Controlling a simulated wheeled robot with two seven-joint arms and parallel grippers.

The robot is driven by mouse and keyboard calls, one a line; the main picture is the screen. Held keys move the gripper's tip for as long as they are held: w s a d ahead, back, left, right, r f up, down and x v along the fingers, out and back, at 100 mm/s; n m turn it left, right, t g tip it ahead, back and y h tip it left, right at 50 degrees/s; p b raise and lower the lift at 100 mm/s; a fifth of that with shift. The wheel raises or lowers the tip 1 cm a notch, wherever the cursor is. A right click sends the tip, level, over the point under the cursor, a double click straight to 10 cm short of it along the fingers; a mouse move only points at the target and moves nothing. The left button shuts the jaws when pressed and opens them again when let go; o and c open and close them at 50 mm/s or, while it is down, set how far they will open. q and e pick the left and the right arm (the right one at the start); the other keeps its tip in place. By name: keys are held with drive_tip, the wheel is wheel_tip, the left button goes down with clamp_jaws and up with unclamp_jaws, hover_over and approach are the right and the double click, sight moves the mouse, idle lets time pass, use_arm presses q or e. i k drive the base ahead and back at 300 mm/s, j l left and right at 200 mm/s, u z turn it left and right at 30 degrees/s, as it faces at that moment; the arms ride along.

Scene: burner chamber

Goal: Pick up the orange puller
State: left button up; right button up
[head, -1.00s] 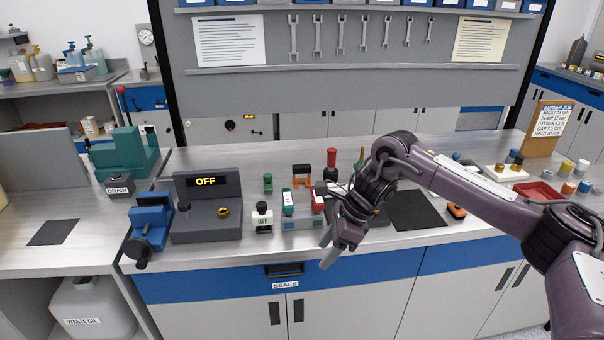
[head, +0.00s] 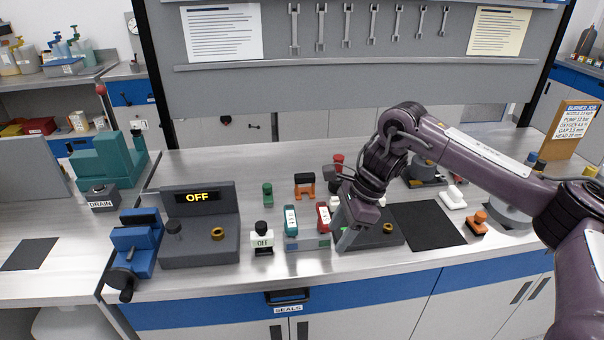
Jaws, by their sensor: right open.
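An orange bracket-shaped tool with a black top (head: 304,187), which looks like the orange puller, stands upright on the bench behind the teal and red handheld devices. My right gripper (head: 341,234) is open and points down at the bench front, to the right of and nearer than the orange tool, apart from it. It covers part of a dark block (head: 384,238). A second orange piece with a black base (head: 478,221) lies right of the black mat. My left gripper is not in view.
A teal device (head: 291,220) and a red device (head: 323,216) stand in a grey holder between the orange tool and the bench front. A small green item (head: 267,194) is to its left, a red-topped tool (head: 338,163) to its right. The black mat (head: 427,223) is bare.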

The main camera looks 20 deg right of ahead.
sight(307, 177)
drive_tip(key=i+l, duration=0.2)
drive_tip(key=i, duration=0.3)
drive_tip(key=i+l, duration=0.2)
drive_tip(key=i, duration=0.35)
